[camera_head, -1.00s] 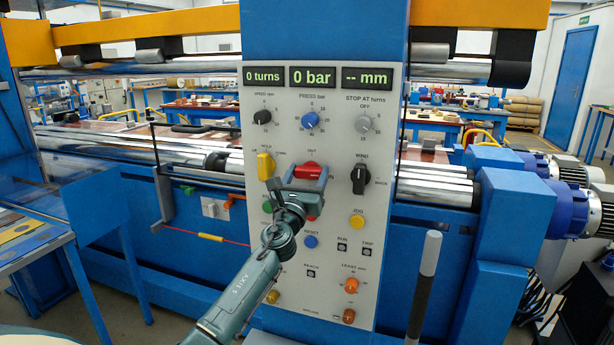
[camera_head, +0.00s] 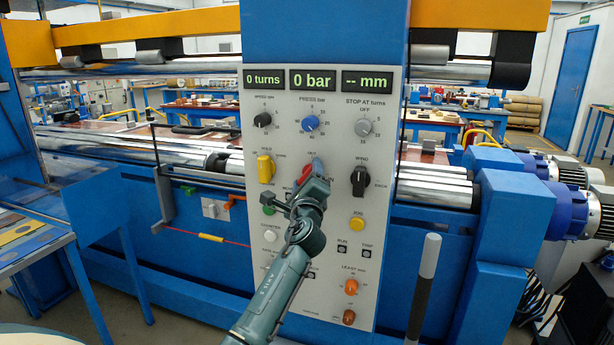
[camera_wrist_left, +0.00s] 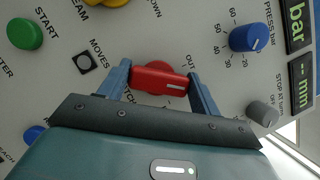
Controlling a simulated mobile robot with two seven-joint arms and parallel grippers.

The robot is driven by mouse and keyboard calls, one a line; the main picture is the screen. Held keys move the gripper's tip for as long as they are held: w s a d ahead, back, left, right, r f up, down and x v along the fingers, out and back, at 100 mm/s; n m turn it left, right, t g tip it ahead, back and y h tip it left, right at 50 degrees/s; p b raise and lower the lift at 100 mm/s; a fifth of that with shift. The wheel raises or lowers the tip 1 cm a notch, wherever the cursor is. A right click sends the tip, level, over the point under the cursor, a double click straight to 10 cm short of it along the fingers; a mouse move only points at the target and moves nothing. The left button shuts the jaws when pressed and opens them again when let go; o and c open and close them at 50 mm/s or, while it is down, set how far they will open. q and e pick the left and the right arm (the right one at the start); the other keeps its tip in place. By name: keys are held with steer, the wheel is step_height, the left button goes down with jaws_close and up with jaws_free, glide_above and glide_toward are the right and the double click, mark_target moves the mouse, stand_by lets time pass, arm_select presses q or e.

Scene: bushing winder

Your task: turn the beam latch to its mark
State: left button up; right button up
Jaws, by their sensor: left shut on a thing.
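The beam latch is a red knob (camera_head: 305,173) in the middle of the light grey control panel, below the "OUT" label. My left gripper (camera_head: 309,180) reaches it from below and hides most of it in the head view. In the left wrist view the red knob (camera_wrist_left: 158,78) lies between the two blue-grey fingers of my left gripper (camera_wrist_left: 159,73), which are shut on its ends. A white line shows on one end of the knob, pointing toward the "OUT" side. The latch's mark is not clearly readable. My right gripper is not in view.
The yellow handle (camera_head: 265,169) is left of the latch and the black wind switch (camera_head: 358,180) right of it. A green button (camera_head: 268,209) sits close by at lower left.

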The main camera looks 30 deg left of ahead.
arm_select(q)
steer(key=shift+n+g+h+p, duration=0.15)
steer(key=shift+n+g+p, duration=0.7)
steer(key=shift+n, duration=1.15)
steer(key=shift+n+g+h+p, duration=0.15)
steer(key=shift+n+g+p, duration=0.65)
steer(key=shift+n, duration=1.2)
steer(key=o, duration=1)
steer(key=shift+t, duration=0.25)
steer(key=b+v, duration=0.1)
steer(key=v, duration=1.2)
steer(key=shift+d+b, duration=0.15)
steer(key=shift+b, duration=0.25)
